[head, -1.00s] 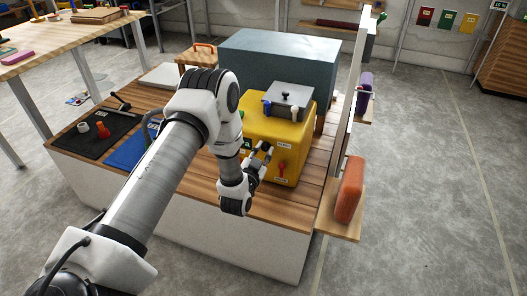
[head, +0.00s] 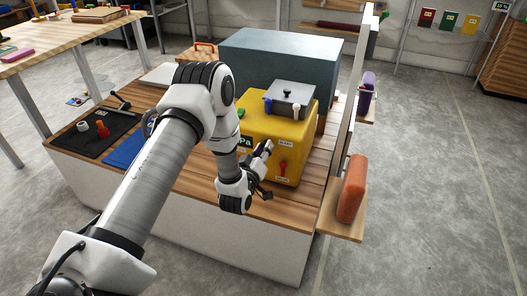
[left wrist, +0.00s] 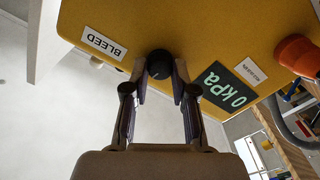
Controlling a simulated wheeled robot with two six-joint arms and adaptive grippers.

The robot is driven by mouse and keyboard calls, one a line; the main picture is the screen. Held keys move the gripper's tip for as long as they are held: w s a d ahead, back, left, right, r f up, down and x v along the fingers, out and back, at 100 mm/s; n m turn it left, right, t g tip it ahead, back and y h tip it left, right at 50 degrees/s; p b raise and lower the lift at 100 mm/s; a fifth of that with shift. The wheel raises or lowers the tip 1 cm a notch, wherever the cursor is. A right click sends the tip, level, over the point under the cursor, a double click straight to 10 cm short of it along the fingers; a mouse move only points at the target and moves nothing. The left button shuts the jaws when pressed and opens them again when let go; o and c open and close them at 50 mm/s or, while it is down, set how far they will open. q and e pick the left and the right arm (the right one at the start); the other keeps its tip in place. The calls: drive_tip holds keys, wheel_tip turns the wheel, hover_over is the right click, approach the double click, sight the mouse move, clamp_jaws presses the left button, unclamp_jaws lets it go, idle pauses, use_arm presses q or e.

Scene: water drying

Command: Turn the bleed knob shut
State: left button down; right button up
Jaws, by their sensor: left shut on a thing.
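The yellow machine (head: 291,134) stands on the wooden bench, and its front face fills the upper part of the left wrist view (left wrist: 200,30). The black round bleed knob (left wrist: 160,65) is on that face, beside a white BLEED label (left wrist: 104,43). My left gripper (head: 266,150) is at the front face in the head view. In the left wrist view its two fingertips (left wrist: 160,76) are shut on the knob, one on each side. A dark display (left wrist: 224,88) beside it reads 0 kPa. In the head view the arm and fingers hide the knob. My right gripper is not in view.
A red lever (head: 283,168) is on the machine's front, right of my gripper. A grey lidded box (head: 290,98) is on top. An orange object (head: 351,188) lies on a side shelf. A blue mat (head: 128,150) and black mat (head: 95,135) lie left of my arm.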

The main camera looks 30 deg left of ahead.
use_arm(q)
drive_tip(key=shift+s+d+f+n+b, duration=0.1)
drive_tip(key=shift+f+n+b, duration=0.05)
drive_tip(key=shift+n, duration=0.4)
drive_tip(key=shift+f+n+b, duration=0.1)
drive_tip(key=shift+n+b, duration=0.05)
drive_tip(key=shift+n, duration=0.4)
drive_tip(key=c, duration=0.9)
unclamp_jaws()
drive_tip(key=shift+r, duration=0.1)
drive_tip(key=shift+c, duration=0.2)
drive_tip(key=v, duration=1.1)
drive_tip(key=shift+s, duration=0.4)
